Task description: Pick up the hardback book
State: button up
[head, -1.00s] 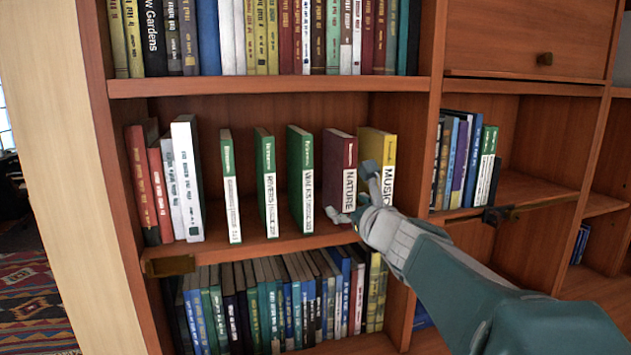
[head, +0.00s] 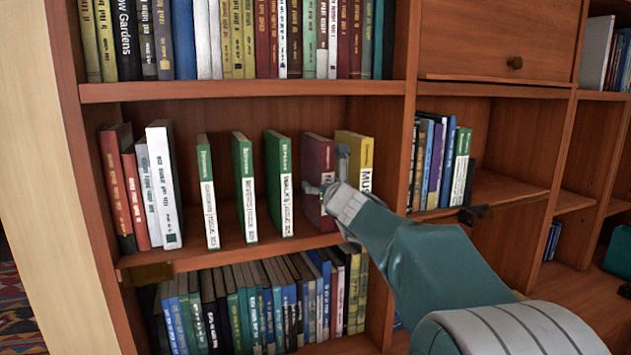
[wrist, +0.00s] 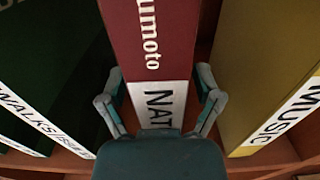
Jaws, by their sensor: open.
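The likely hardback is a maroon book (head: 317,165) with a white label, standing upright on the middle shelf; its spine (wrist: 152,45) reads "NAT" in the wrist view. My gripper (wrist: 160,92) is open, with one finger on each side of the lower spine. In the head view my gripper (head: 328,190) covers part of the maroon book's label. Whether the fingers touch the covers I cannot tell.
A green book (head: 279,180) stands to the left and a yellow book (head: 357,150) to the right, each with a gap. More green books (head: 243,180) stand further left. The shelf above (head: 240,92) and the row below (head: 270,300) are full of books.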

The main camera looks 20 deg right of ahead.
jog(key=shift+w, duration=0.55)
grip_shut()
jog(key=shift+r, duration=0.1)
jog(key=shift+s+r, duration=0.1)
